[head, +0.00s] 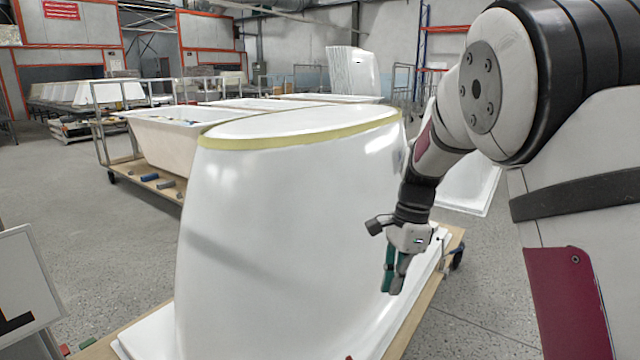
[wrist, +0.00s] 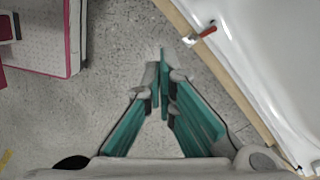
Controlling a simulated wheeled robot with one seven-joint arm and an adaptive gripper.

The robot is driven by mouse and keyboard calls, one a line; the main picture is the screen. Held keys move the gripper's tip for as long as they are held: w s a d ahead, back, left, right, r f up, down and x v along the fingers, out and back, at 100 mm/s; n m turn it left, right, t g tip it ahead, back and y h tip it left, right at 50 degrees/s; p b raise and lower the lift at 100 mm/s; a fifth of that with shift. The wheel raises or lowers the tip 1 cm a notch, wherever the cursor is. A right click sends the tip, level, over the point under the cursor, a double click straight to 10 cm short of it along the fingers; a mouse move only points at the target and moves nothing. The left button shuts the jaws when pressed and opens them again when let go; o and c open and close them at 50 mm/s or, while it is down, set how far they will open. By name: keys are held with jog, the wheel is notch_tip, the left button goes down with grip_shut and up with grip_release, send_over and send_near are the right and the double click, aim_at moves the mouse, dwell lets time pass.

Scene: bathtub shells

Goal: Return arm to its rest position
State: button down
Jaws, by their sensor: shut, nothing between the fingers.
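My gripper (head: 393,282) hangs pointing down at the right side of a large white tub shell (head: 270,240). In the wrist view my gripper (wrist: 163,62) has its teal fingers meeting at the tips, with nothing between them. Grey floor lies beneath the fingertips there. My arm comes in from the right of the head view and bends down to the gripper. I cannot tell how much gap there is between the gripper and the shell's wall.
The shell stands on a wooden-edged cart (head: 420,310); its edge also shows in the wrist view (wrist: 215,62), near a red-handled tool (wrist: 207,32). Another cart with tubs (head: 165,145) stands behind left. A sign board (head: 25,285) is at lower left. Floor (head: 480,290) is open at right.

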jog(key=s+d+r+n, duration=0.1)
jog(key=s+r+n, duration=0.4)
jog(key=s, duration=0.5)
jog(key=s+d+r+n, duration=0.1)
jog(key=s+r+n, duration=0.2)
jog(key=s+r, duration=0.55)
jog(key=s+d+f+n+t+h, duration=0.15)
jog(key=s+n, duration=0.25)
jog(key=s, duration=0.6)
jog(key=s+d+f+n, duration=0.1)
jog(key=s+f+n, duration=0.25)
jog(key=s, duration=0.75)
notch_tip(320, 180, up, 30)
jog(key=t+p, duration=0.4)
jog(key=p, duration=2.3)
jog(key=shift+w+p, duration=0.35)
jog(key=shift+p, duration=0.05)
jog(key=shift+w+r+n, duration=0.1)
jog(key=shift+n, duration=0.15)
